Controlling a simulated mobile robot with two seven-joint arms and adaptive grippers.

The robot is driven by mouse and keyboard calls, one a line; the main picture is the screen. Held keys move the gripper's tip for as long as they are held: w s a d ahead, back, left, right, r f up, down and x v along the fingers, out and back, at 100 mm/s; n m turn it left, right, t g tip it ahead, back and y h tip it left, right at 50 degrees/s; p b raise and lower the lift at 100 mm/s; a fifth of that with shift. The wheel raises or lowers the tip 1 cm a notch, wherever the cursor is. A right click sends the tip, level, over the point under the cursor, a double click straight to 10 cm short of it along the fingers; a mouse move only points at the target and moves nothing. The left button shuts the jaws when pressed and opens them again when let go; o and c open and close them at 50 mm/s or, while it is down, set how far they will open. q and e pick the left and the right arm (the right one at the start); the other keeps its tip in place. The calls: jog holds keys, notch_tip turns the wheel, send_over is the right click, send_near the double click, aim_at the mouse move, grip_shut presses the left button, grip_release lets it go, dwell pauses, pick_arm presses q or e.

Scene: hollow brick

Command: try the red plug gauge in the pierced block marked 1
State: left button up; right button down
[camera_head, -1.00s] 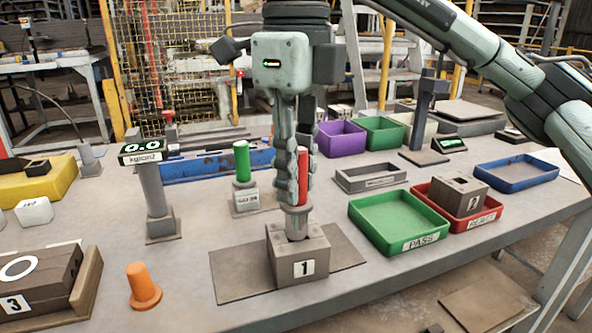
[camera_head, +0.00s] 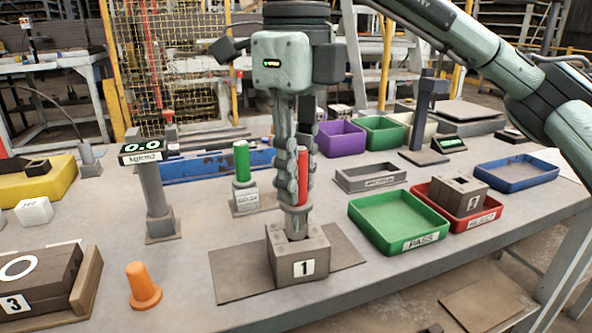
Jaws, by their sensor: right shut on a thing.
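My right gripper (camera_head: 296,180) points straight down above the block marked 1 and is shut on the red plug gauge (camera_head: 303,178). The gauge is upright, its red handle partly hidden by the fingers. Its grey lower end meets the top of the pierced block marked 1 (camera_head: 306,268), at the hole; how deep it sits inside is hidden. The block stands on a flat brown plate (camera_head: 236,277). My left gripper is not in view.
A green gauge (camera_head: 242,160) stands in a holder to the left. An orange cone (camera_head: 143,286) and block 3 (camera_head: 36,290) are at front left. The green PASS tray (camera_head: 400,246) and red REJECT tray (camera_head: 476,221) holding block 2 (camera_head: 459,191) lie to the right.

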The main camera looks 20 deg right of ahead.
jog(key=shift+r, duration=0.1)
dwell(0.5)
jog(key=shift+r+p, duration=1.25)
jog(key=shift+r, duration=0.05)
jog(key=shift+r+p, duration=0.35)
jog(key=shift+r, duration=0.85)
jog(key=shift+w, duration=0.1)
